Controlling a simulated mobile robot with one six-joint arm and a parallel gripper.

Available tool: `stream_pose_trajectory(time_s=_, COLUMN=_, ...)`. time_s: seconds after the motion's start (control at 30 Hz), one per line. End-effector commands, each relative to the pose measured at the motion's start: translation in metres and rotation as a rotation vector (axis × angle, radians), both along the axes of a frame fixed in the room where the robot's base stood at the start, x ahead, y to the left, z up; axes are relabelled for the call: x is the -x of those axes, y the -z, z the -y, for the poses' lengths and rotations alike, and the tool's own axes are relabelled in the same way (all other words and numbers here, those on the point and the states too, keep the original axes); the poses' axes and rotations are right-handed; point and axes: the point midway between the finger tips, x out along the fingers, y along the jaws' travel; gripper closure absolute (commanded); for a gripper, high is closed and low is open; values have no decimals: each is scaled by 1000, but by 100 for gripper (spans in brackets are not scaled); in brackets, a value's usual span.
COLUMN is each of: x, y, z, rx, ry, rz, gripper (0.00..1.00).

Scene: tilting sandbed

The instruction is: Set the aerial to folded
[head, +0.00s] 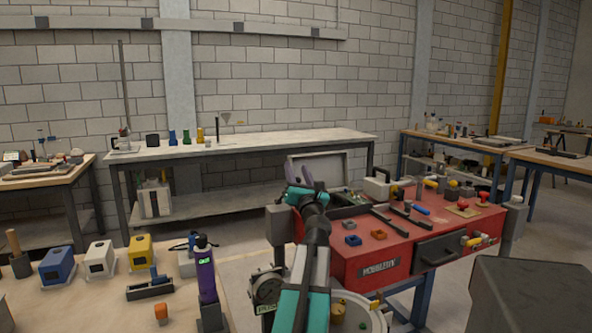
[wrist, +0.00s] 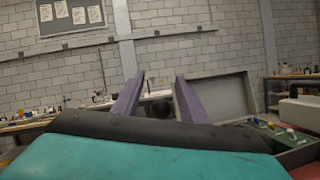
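I cannot pick out the aerial with certainty. A purple handheld unit (head: 206,275) with a small green display and a black top stands upright in a dark holder on the near left bench; whether the black top is an aerial I cannot tell. My gripper (head: 308,178) is raised in front of the red workbench, to the right of the purple unit and apart from it. In the wrist view its two purple fingers (wrist: 160,77) are spread with no object held between them, facing the far wall. The purple unit does not show in the wrist view.
The red workbench (head: 364,267) carries an open grey case (head: 322,170) and several tools. A grey block (head: 530,295) fills the lower right.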

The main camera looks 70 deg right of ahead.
Motion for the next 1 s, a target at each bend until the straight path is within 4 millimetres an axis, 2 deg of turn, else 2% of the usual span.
stream_pose_trajectory(time_s=0.9, x=44, y=34, z=-76, rx=0, ry=1, rz=1, gripper=61)
stream_pose_trajectory(time_s=1.0, x=45, y=38, z=-77, rx=3, ry=0, rz=-1, gripper=61)
